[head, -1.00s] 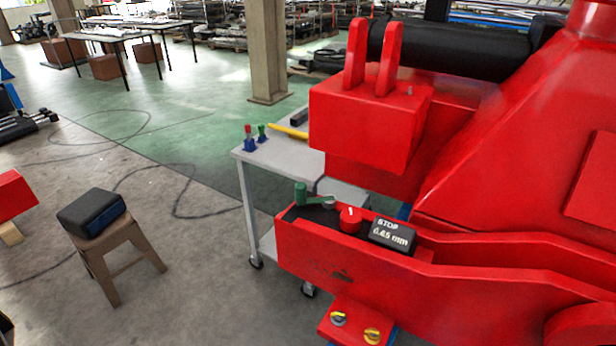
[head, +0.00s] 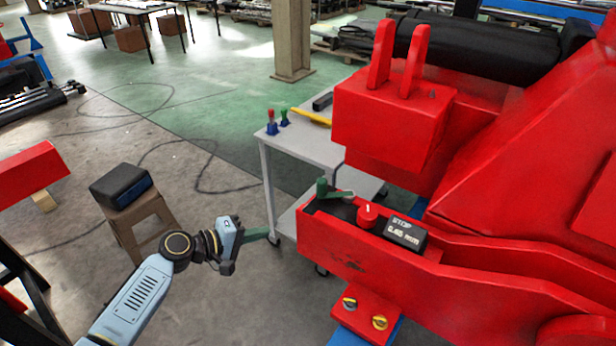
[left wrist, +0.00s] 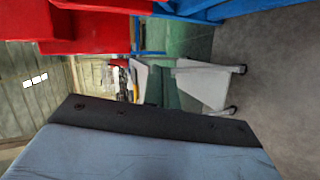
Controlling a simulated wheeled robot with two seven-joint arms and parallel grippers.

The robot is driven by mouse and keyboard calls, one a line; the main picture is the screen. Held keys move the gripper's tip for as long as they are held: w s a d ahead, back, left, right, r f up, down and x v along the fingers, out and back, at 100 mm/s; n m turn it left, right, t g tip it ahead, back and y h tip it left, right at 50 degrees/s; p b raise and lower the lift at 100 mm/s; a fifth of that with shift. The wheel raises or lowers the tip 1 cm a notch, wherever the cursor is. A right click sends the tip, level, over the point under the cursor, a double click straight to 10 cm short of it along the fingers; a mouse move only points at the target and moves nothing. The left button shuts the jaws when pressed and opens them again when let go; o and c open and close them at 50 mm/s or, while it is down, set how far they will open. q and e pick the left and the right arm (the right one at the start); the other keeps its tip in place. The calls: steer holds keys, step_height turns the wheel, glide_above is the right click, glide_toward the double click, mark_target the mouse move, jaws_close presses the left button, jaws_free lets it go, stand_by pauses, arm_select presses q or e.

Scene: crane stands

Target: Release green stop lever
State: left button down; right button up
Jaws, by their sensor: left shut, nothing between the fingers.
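The green stop lever (head: 322,188) stands upright in the head view, at the left end of the red crane beam (head: 350,262), with a grey-green arm running right from its foot. A red knob (head: 368,215) and a black block (head: 404,232) reading "STOP 0.45 mm" sit to its right on the beam. My left gripper (head: 264,234) is shut and empty, in the air left of the beam and below and left of the lever, clear of both. The left wrist view does not show the lever clearly. My right gripper is not in view.
A grey wheeled cart (head: 310,145) with small red and green handled tools stands behind the lever. Yellow and grey knobs (head: 365,310) sit below the beam. Floor between stool and cart is open.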

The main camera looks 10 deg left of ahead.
arm_select(q)
step_height(320, 180, up, 17)
steer(key=d+m+h, duration=0.1)
steer(key=d+h, duration=0.1)
steer(key=h, duration=0.2)
steer(key=shift+w+d+f+t+h+p, duration=0.2)
steer(key=shift+w+t+h+p, duration=0.1)
steer(key=shift+h+p, duration=0.1)
steer(key=shift+w+d+p, duration=0.4)
steer(key=shift+d+p, duration=0.2)
steer(key=shift+d, duration=0.95)
steer(key=shift+w+d+p, duration=0.35)
steer(key=shift+d+p, duration=0.2)
steer(key=shift+d, duration=0.95)
steer(key=shift+w+d+p, duration=0.4)
steer(key=shift+d+p, duration=0.2)
steer(key=shift+d, duration=0.95)
steer(key=shift+s+d, duration=0.1)
